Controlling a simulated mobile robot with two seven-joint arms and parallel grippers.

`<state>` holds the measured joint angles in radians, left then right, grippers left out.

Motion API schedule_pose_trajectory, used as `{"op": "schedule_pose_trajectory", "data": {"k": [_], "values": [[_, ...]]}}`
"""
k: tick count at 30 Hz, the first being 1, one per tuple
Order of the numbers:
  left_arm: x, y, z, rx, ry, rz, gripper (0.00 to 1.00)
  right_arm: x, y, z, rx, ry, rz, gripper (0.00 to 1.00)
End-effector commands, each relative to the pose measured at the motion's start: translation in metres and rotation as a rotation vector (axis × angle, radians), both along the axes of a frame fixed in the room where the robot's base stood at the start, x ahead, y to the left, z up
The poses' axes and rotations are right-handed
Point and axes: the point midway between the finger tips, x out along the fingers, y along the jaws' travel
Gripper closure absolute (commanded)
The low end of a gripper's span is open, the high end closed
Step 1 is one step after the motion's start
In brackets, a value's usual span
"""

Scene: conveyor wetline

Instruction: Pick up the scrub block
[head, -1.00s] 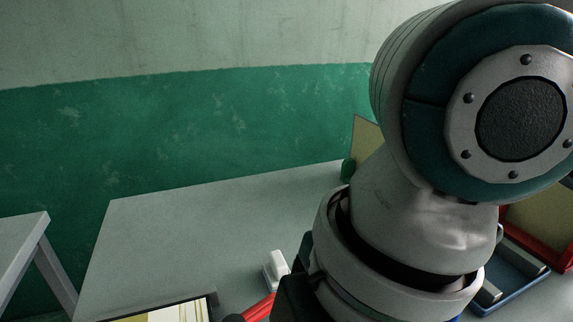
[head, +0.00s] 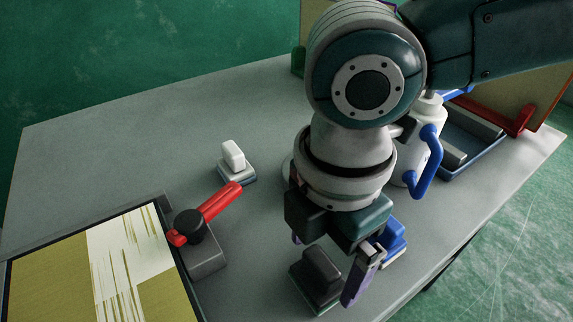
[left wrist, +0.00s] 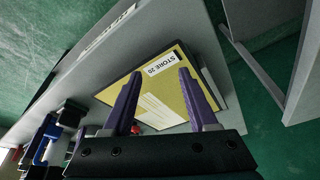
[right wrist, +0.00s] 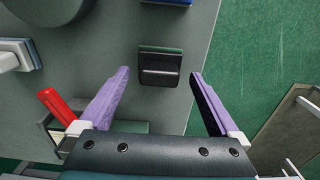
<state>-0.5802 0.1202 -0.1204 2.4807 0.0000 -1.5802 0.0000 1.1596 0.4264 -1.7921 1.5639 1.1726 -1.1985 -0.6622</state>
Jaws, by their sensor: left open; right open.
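Three handled blocks stand on the grey table: a dark one (head: 320,272), a white one on a blue-grey base (head: 236,160), and a blue one (head: 393,238). I cannot tell by looks alone which is the scrub block. My right gripper (head: 324,270) is open over the dark block, its fingers apart on either side in the head view. In the right wrist view the dark block (right wrist: 160,68) shows between and beyond the open purple fingertips. My left gripper (left wrist: 157,85) is open and empty, facing a yellow board marked STORE 20 (left wrist: 160,92); it is outside the head view.
A framed yellow and white panel (head: 110,265) with a red-handled clamp (head: 205,215) lies at the left. A white jug with a blue handle (head: 425,165) and a blue tray (head: 480,150) stand at the right. The table's back left is clear.

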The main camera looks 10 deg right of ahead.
Motion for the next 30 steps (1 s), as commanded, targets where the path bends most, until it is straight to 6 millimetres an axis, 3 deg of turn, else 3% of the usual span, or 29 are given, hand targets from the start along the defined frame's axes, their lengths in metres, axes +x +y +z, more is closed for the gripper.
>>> {"op": "schedule_pose_trajectory", "data": {"k": [3, 11, 30], "values": [[-0.0001, 0.0, -0.0029, 0.0, 0.0, 0.0, 0.41, -0.0003, 0.0004, -0.0127, 0.0, 0.0, 0.001, 0.03], [-0.0002, 0.0, -0.0026, 0.0, 0.001, 0.0, 0.41, 0.0, 0.0005, -0.0139, 0.0, -0.001, 0.001, 0.04], [-0.0003, 0.0001, -0.0027, 0.0, 0.001, 0.001, 0.41, 0.0001, 0.0007, -0.0135, 0.001, -0.001, 0.001, 0.76]]}}
